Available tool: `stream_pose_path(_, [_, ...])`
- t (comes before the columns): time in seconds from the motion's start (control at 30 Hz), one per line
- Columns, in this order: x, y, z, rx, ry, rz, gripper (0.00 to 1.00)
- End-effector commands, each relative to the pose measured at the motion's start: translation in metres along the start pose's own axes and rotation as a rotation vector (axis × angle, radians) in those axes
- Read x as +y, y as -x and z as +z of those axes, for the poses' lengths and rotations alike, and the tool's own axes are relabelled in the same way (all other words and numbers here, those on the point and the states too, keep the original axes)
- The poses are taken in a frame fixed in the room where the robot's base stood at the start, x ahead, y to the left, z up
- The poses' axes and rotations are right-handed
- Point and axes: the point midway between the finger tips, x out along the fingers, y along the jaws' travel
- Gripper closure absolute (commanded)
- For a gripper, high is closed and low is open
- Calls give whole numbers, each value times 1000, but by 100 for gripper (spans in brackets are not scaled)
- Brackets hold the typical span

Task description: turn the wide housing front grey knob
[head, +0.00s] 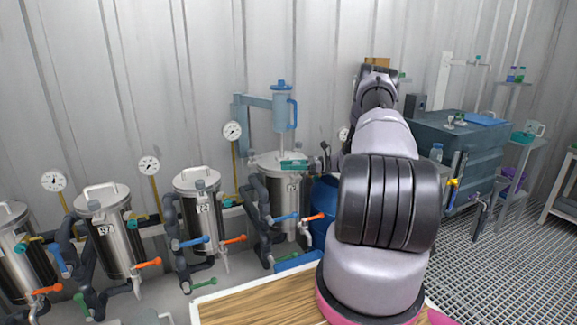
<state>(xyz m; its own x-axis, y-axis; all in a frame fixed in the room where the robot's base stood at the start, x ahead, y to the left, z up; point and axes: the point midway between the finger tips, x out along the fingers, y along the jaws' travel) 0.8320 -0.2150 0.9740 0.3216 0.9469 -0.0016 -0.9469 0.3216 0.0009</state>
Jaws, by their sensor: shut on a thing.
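The wide steel housing (290,190) stands in the middle of the head view, broader than the vessels to its left. It has a flat lid with a teal block (293,165) on it and a blue-handled column above. I cannot make out its front grey knob for certain. My arm rises from the bottom right and runs up past the housing's right side. My gripper is not clearly visible, so its fingers and any contact with the knob are hidden. A small dark shape (325,155) shows between the housing and my arm; I cannot tell what it is.
Several narrower steel vessels (205,215) with orange, blue and green valve handles stand to the left. Pressure gauges (149,166) rise behind them. A blue drum (323,208) is partly behind my arm. A blue-grey tank (460,150) stands right. Grating floor (510,260) is open at right.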

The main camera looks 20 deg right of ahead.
Motion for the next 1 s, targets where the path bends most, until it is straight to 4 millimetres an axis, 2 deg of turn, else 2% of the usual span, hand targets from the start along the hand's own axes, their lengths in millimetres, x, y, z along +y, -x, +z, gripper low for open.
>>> stream_pose_path(0.5, [11, 3, 0, -2, 2, 423, 100])
stream_pose_path(1.0, [16, 5, 1, -2, 2, 567, 100])
